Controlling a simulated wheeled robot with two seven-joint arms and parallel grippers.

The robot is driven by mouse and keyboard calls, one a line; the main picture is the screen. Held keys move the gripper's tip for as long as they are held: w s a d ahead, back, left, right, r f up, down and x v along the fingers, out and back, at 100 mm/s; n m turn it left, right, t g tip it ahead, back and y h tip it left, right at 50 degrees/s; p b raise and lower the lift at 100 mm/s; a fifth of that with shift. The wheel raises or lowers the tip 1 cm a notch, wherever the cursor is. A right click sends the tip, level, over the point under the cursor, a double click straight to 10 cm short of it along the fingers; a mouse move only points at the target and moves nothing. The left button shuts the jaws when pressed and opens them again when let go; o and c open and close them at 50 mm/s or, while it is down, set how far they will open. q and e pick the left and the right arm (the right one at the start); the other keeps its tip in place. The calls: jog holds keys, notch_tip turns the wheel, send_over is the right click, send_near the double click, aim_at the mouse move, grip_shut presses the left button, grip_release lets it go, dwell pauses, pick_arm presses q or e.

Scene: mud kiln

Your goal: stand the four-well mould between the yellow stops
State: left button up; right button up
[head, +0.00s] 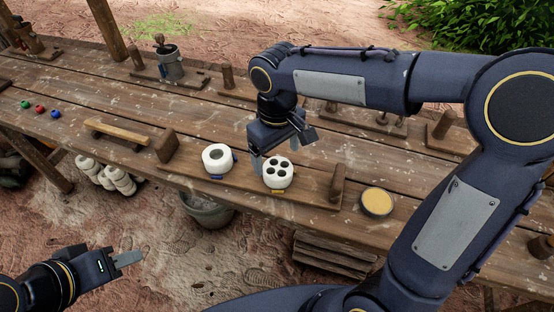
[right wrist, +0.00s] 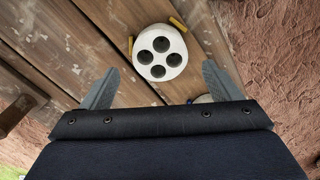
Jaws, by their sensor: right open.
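The four-well mould (head: 278,174), a white round block with dark wells on top, stands upright on the plank (head: 316,183). It also shows in the right wrist view (right wrist: 160,53). One yellow stop (right wrist: 131,46) is at its left there and another yellow stop (right wrist: 178,23) at its upper right, both close against it; I cannot tell whether they touch. My right gripper (head: 282,150) is open and empty just behind and above the mould, its fingers (right wrist: 158,75) apart. My left gripper (head: 130,258) is off the table's front; its jaw opening cannot be made out.
A white single-well mould (head: 217,160) stands left of it by blue stops (head: 216,177). Wooden blocks (head: 167,145) (head: 338,187) rise at the plank's ends. A round yellow-topped dish (head: 377,201) is to the right. A metal can (head: 171,65) and pegs stand at the back.

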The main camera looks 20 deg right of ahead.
aim_at(277, 167)
notch_tip(277, 167, up, 8)
jog(key=p, duration=0.1)
jog(key=s+d+f+m+t+y, duration=0.2)
jog(key=s+d+f+m, duration=0.1)
jog(key=s, duration=0.5)
jog(key=s+d+f+m+t+y, duration=0.1)
jog(key=s+d+f+m+t, duration=0.2)
jog(key=s+d, duration=0.3)
jog(key=shift+s+d+f+m+t+y, duration=0.15)
jog(key=shift+s+f+m+t+y, duration=0.25)
jog(key=shift+s, duration=0.85)
jog(key=shift+r, duration=0.15)
notch_tip(277, 167, up, 7)
jog(key=p, duration=0.7)
